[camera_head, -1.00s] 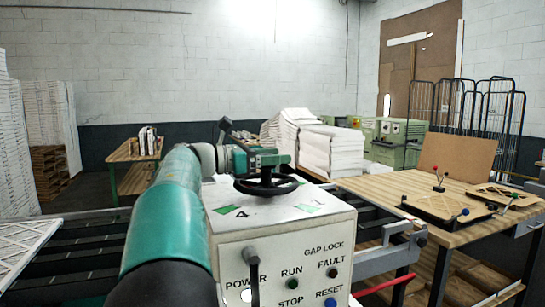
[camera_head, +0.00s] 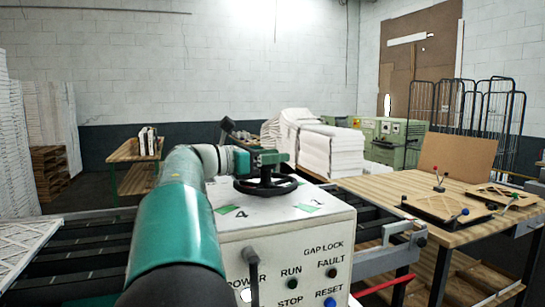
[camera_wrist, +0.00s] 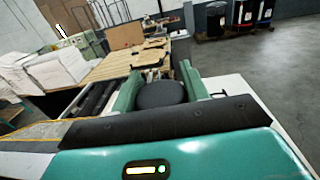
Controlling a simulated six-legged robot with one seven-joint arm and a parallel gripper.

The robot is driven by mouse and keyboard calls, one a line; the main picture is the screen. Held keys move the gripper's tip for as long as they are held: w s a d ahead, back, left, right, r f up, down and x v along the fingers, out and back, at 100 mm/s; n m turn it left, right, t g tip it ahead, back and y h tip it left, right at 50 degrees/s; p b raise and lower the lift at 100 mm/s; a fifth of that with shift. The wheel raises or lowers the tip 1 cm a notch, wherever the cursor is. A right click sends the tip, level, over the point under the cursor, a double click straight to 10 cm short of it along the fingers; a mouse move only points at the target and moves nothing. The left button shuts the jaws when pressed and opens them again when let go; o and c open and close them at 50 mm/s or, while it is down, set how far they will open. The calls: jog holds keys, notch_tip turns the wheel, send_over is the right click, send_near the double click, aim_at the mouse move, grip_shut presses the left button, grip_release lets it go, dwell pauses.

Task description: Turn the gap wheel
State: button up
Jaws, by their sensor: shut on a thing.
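The gap wheel (camera_head: 254,188) is a black handwheel lying flat on top of a white control box (camera_head: 285,236) in the head view. My gripper (camera_head: 268,158) is above the wheel, its green fingers at the raised centre. In the wrist view my gripper (camera_wrist: 165,92) has its two green fingers on either side of a round dark hub (camera_wrist: 160,95), shut on it. Most of the wheel rim is hidden in the wrist view. Green marks and a numeral 4 show on the box top beside the wheel. The box front reads GAP LOCK, POWER, RUN, FAULT, STOP and RESET.
A lever (camera_head: 252,272) sticks out from the box front. Roller conveyors (camera_head: 70,258) run on both sides of the box. A wooden table (camera_head: 455,232) with jigs stands at the right. White stacked filter material (camera_head: 330,150) lies behind. A pallet of white stacks is at the far left.

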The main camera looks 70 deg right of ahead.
jog(key=n+t+h, duration=0.2)
jog(key=t, duration=0.1)
jog(key=n+t+h, duration=0.1)
jog(key=n+t, duration=0.2)
jog(key=shift+w+d+t+h, duration=0.15)
jog(key=shift+t+h, duration=0.25)
jog(key=n+t, duration=0.1)
jog(key=t, duration=0.1)
jog(key=n+t, duration=0.3)
jog(key=t, duration=0.1)
jog(key=shift+w+d+r+t+h, duration=0.1)
jog(key=shift+w+t+h, duration=0.2)
jog(key=shift+t, duration=0.1)
jog(key=n+t+y, duration=0.1)
jog(key=n+t, duration=0.1)
jog(key=n+t+y, duration=0.1)
jog(key=n+t, duration=0.1)
jog(key=t, duration=0.1)
jog(key=n+t+y, duration=0.1)
jog(key=t, duration=0.2)
jog(key=shift+w+n, duration=0.4)
jog(key=shift+w+a+n+t+y, duration=0.15)
jog(key=shift+n+t+y, duration=0.6)
jog(key=shift+t, duration=0.15)
jog(key=shift+w+a+n+t+y, duration=0.1)
jog(key=shift+a+n+t+y, duration=0.05)
jog(key=shift+n+t+y, duration=0.7)
jog(key=shift+r, duration=0.1)
jog(key=shift+w, duration=0.1)
